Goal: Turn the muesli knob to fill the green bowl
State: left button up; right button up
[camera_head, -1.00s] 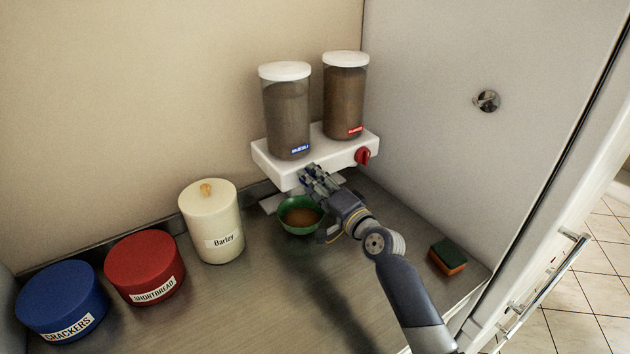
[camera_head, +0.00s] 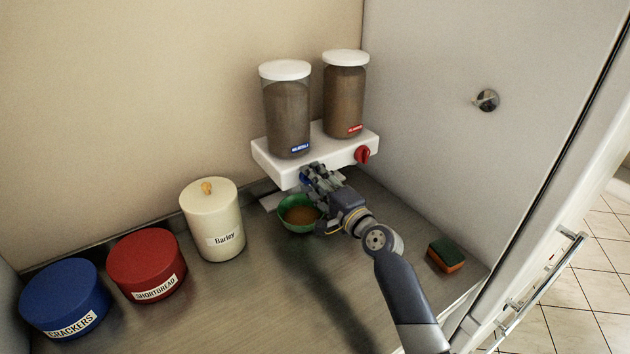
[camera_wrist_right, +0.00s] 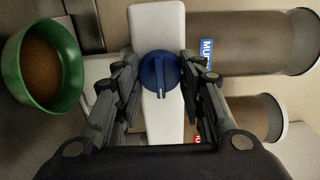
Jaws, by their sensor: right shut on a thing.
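The muesli knob is a blue dial (camera_wrist_right: 158,75) on the front of the white dispenser (camera_head: 270,161). In the right wrist view it lies between the fingertips of my right gripper (camera_wrist_right: 160,82), which is shut on it. In the head view the right gripper (camera_head: 318,180) is at the dispenser's front and hides most of the knob. The clear muesli jar (camera_head: 288,115) with a blue label stands above. The green bowl (camera_head: 284,222) sits on the counter below the knob and holds brown contents; it also shows in the right wrist view (camera_wrist_right: 73,75). My left gripper is not in view.
A second jar (camera_head: 345,100) and a red knob (camera_head: 362,155) are on the dispenser's right. A Barley canister (camera_head: 210,210), red Shortbread tin (camera_head: 145,255) and blue Crackers tin (camera_head: 62,290) stand left. A sponge (camera_head: 447,256) lies near the right wall (camera_head: 480,170).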

jog(key=o, duration=1.1)
jog(key=shift+w, duration=0.1)
jog(key=v, duration=1.2)
jog(key=shift+f, duration=0.1)
